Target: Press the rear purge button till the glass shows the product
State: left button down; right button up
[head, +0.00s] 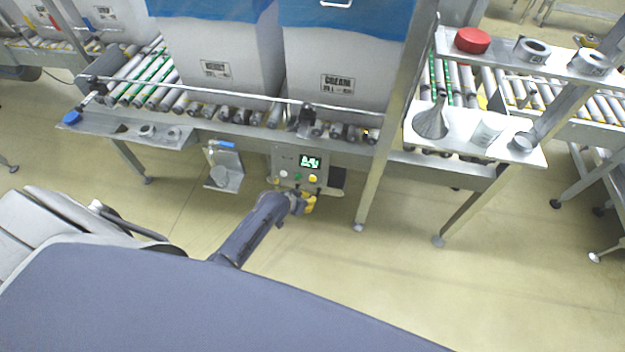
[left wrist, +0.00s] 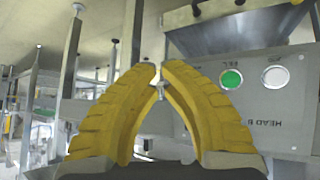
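The control box (head: 290,158) with a lit green display hangs below the conveyor's front edge. Its face has a green button (head: 298,177), a yellow button (head: 313,178) and a pale button (head: 283,173). In the left wrist view the panel (left wrist: 285,110) reads upside down, "HEAD B", with a green button (left wrist: 231,79) and a white button (left wrist: 275,77). My left gripper (head: 308,203) is just below the box; its yellow fingertips (left wrist: 160,70) nearly meet, empty, left of those buttons. I cannot identify the rear purge button or the glass. My right gripper is out of view.
Two white cartons, one marked CREAM (head: 338,85), stand on the roller conveyor (head: 195,105). A metal bracket (head: 226,160) hangs left of the control box. A steel post (head: 385,140) and a shelf (head: 460,140) with a funnel and white cup stand right. Floor below is open.

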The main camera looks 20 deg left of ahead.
pick_arm(q)
jog(key=w+a+f, duration=0.1)
jog(key=w+f, duration=0.1)
jog(key=w, duration=0.4)
jog(key=shift+w+a+f, duration=0.15)
jog(key=shift+w+f, duration=0.05)
jog(key=shift+w, duration=0.15)
jog(key=shift+w, duration=0.15)
dwell(1.4)
jog(key=shift+w+f, duration=0.1)
jog(key=shift+w, duration=0.2)
jog(key=shift+w+a+f, duration=0.15)
jog(key=shift+w, duration=0.2)
dwell(1.5)
jog(key=shift+s, duration=0.1)
jog(key=shift+s+r, duration=0.3)
jog(key=shift+s, duration=0.4)
jog(key=shift+s+d+r, duration=0.2)
jog(key=shift+s+r, duration=0.05)
jog(key=shift+s, duration=0.5)
jog(key=shift+s+d+r, duration=0.2)
jog(key=shift+s+r, duration=0.1)
jog(key=shift+s, duration=0.5)
jog(key=shift+s+d+r, duration=0.2)
jog(key=shift+s+r, duration=0.05)
jog(key=shift+s, duration=0.5)
